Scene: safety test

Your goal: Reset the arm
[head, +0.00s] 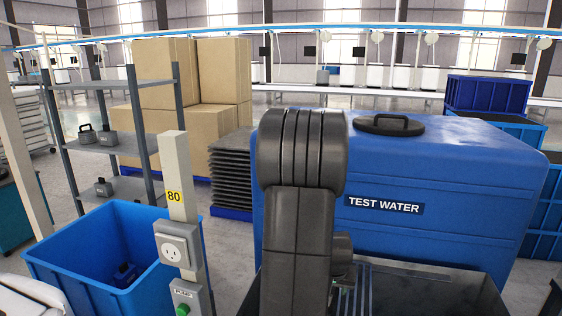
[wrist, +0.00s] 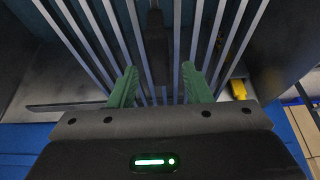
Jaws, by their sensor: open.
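My arm (head: 300,215) rises in the middle of the head view, folded in front of a big blue tank. Its gripper is hidden there behind my arm's links. In the wrist view my gripper (wrist: 160,84) shows two green fingers spread apart, with nothing clearly held between them. The fingers point over a grate of grey metal bars (wrist: 100,45). A dark upright shape (wrist: 157,45) lies beyond the fingertips, in line with the gap; I cannot tell what it is or how far away.
The blue tank (head: 420,175), labelled TEST WATER, stands close behind my arm. A blue bin (head: 75,270) and a post with a socket and green button (head: 180,230) stand at left. Shelves (head: 110,85) and cardboard boxes (head: 225,75) are behind. A yellow thing (wrist: 238,90) lies beside the grate.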

